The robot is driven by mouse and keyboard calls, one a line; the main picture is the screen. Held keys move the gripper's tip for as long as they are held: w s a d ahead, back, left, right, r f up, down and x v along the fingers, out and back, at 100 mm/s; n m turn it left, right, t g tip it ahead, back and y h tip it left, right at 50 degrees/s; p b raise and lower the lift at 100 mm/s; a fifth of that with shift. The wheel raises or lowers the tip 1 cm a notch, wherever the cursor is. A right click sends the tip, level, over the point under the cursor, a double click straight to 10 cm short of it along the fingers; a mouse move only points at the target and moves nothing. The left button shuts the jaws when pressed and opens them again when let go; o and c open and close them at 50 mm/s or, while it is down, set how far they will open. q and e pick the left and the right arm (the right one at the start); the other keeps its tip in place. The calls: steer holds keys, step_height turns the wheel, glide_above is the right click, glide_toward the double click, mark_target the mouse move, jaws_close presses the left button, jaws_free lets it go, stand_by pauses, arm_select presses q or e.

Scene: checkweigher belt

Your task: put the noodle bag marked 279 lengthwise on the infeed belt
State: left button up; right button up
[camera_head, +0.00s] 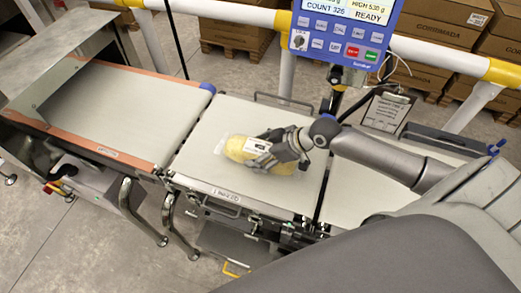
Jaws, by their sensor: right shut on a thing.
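A yellow noodle bag (234,148) with clear ends and a white label is over the middle belt section (220,182) in the head view. Its long side runs roughly along the line of the belts. The number on its label is too small to read. My right gripper (272,153) comes from the right and is shut on the bag from above, its fingers covering the bag's middle and right part. Whether the bag touches the belt I cannot tell. My left gripper is not in view.
A belt with orange edges (135,105) and a metal hood (65,65) lies to the left. Another section (350,195) lies right, partly hidden by my arm. A blue display (343,33) reads READY behind the belts. A clipboard-like plate (387,110) stands behind my right arm.

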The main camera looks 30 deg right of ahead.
steer(key=o, duration=1)
steer(key=shift+f, duration=0.15)
steer(key=shift+c, duration=0.2)
steer(key=o, duration=0.5)
steer(key=shift+c, duration=0.2)
steer(key=shift+r, duration=0.25)
steer(key=shift+s+d, duration=0.15)
steer(key=shift+s, duration=0.05)
steer(key=v, duration=0.9)
steer(key=shift+p+v, duration=0.35)
steer(key=shift+v, duration=0.9)
